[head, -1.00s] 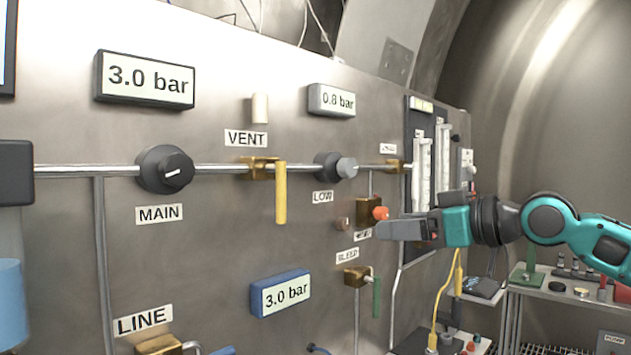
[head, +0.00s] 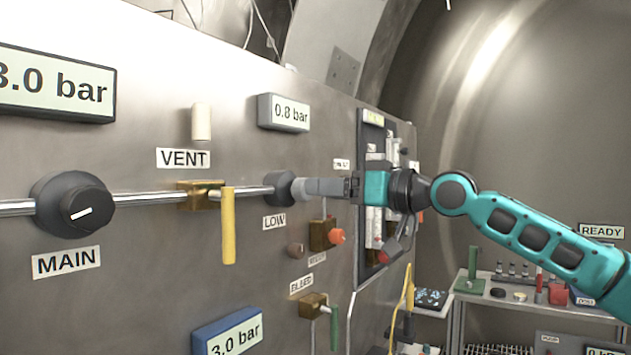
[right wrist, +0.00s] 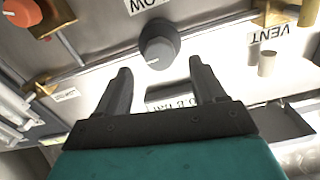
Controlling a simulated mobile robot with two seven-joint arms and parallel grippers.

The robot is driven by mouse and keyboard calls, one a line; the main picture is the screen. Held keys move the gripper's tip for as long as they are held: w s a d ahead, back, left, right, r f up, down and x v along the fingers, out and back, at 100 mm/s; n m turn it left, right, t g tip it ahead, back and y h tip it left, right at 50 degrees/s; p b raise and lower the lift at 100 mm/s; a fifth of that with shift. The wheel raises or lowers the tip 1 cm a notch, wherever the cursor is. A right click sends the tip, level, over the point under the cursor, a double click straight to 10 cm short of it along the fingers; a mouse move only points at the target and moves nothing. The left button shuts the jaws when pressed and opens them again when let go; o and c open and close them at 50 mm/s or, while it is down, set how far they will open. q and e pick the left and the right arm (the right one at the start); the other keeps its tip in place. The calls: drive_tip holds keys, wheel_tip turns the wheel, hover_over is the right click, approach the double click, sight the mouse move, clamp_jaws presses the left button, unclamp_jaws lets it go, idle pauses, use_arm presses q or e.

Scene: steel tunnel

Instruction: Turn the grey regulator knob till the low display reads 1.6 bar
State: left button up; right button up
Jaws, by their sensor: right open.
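The grey regulator knob (head: 298,189) sits on its dark base on the pipe, above the LOW label (head: 274,222). The low display (head: 291,113) above it reads 0.8 bar. My right gripper (head: 308,188) is at the knob in the head view and partly covers it. In the right wrist view the knob (right wrist: 157,54) shows beyond the fingertips, between their lines. The right gripper (right wrist: 158,70) is open there, with nothing between its fingers. I cannot tell from these views whether a finger touches the knob. My left gripper is not in view.
The yellow VENT lever (head: 229,225) hangs to the left of the knob. An orange knob (head: 337,237) on a brass valve and a green BLEED lever (head: 334,327) are below. The MAIN knob (head: 87,210) is far left. Flow tubes (head: 374,222) stand behind my right arm.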

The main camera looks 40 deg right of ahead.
drive_tip(key=x, duration=0.3)
drive_tip(key=shift+w+a, duration=0.1)
drive_tip(key=shift+w, duration=0.1)
drive_tip(key=c, duration=1.1)
